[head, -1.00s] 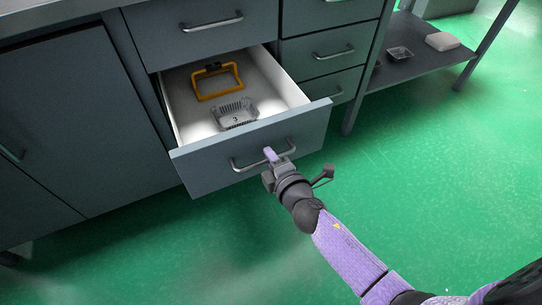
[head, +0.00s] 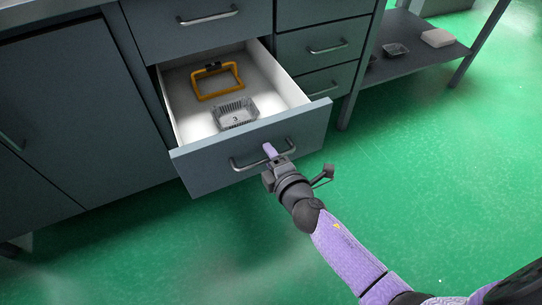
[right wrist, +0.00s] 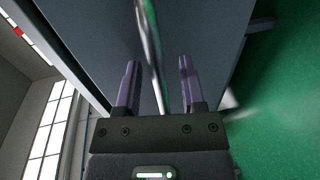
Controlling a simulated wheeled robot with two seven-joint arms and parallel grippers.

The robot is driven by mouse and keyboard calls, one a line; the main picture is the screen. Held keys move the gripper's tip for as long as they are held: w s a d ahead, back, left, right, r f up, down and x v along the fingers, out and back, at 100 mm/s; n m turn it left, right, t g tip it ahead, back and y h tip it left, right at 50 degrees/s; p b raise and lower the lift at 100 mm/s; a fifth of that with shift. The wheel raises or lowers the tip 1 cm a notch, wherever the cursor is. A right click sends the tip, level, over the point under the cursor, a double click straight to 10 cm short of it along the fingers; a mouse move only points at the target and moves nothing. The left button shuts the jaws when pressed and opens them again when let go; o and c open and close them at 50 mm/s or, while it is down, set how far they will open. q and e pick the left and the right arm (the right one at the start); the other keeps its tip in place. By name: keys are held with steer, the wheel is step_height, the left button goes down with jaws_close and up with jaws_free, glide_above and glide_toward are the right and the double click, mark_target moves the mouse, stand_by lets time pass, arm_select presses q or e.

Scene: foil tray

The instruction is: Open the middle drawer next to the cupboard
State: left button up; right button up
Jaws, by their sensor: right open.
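The middle drawer (head: 215,168) next to the cupboard (head: 75,120) stands pulled well out, its white inside showing. Inside it lie a foil tray (head: 236,113) marked 3 and an orange frame-like object (head: 218,82). My right gripper (head: 272,155) is at the drawer's bar handle (head: 243,164). In the right wrist view my right gripper (right wrist: 158,80) is open, with the handle (right wrist: 152,50) running between its two purple fingers. I cannot tell whether a finger touches the handle. My left gripper is not in view.
The drawer above (head: 200,28) is shut. More shut drawers (head: 320,48) stand to the right. A low shelf (head: 410,60) at the back right carries a clear tray (head: 396,50) and a white block (head: 437,38). The green floor (head: 430,180) in front is free.

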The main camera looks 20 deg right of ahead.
arm_select(q)
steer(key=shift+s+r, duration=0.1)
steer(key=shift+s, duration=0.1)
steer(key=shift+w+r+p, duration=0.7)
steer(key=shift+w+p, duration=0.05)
steer(key=shift+p, duration=0.25)
arm_select(e)
steer(key=v, duration=1)
